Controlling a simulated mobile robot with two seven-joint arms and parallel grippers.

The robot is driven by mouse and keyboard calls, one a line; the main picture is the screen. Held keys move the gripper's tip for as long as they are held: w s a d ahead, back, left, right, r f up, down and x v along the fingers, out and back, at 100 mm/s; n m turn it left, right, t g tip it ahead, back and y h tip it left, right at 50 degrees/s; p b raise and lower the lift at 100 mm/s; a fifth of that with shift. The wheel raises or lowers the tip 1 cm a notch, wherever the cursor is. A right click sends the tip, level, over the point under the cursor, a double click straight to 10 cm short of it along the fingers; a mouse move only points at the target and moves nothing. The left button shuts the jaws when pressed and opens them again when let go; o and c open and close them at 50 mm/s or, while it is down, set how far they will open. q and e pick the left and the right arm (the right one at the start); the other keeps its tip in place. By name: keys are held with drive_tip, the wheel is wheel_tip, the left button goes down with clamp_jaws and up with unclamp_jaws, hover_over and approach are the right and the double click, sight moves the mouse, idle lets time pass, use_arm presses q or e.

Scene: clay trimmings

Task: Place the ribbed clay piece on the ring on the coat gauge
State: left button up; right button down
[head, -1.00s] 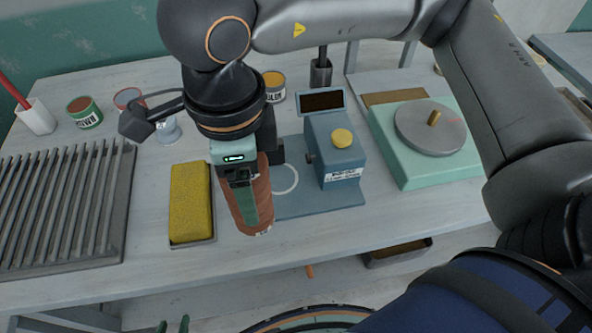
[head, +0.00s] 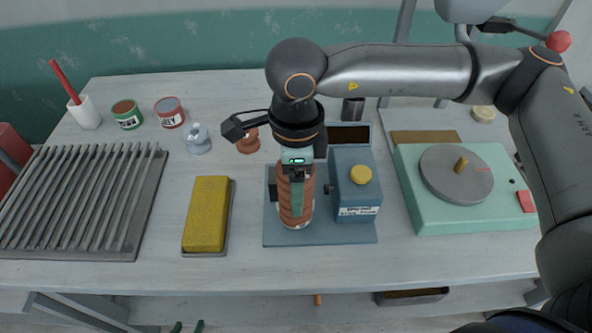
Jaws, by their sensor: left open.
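The ribbed clay piece (head: 283,207) is a terracotta-brown cylinder. It stands upright, or nearly so, on the left part of the blue coat gauge (head: 340,234), beside the gauge's block with the yellow button. The ring is hidden behind the piece and my gripper, so I cannot see how well the piece is centred or whether it fully touches the plate. My left gripper (head: 297,192) is open, pointing down, with its fingers around the piece; a green finger crosses its near face. My right gripper is not in view.
A yellow sponge (head: 207,214) in a tray lies left of the gauge. A slatted grey rack (head: 75,200) is at far left. A mint-green turntable unit (head: 470,212) stands right. Tins (head: 127,115) and a small terracotta item (head: 248,141) are behind. The front table strip is clear.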

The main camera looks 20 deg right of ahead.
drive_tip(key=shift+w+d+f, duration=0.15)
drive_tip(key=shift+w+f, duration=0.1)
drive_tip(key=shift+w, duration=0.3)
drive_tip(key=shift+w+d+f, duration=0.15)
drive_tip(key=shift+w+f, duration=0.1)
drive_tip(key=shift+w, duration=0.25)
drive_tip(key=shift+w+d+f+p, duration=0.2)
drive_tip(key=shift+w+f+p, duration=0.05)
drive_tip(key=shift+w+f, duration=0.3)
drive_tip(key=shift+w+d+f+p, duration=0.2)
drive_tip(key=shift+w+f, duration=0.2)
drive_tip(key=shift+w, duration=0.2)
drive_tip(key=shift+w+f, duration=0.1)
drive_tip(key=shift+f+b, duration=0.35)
drive_tip(key=shift+b, duration=0.15)
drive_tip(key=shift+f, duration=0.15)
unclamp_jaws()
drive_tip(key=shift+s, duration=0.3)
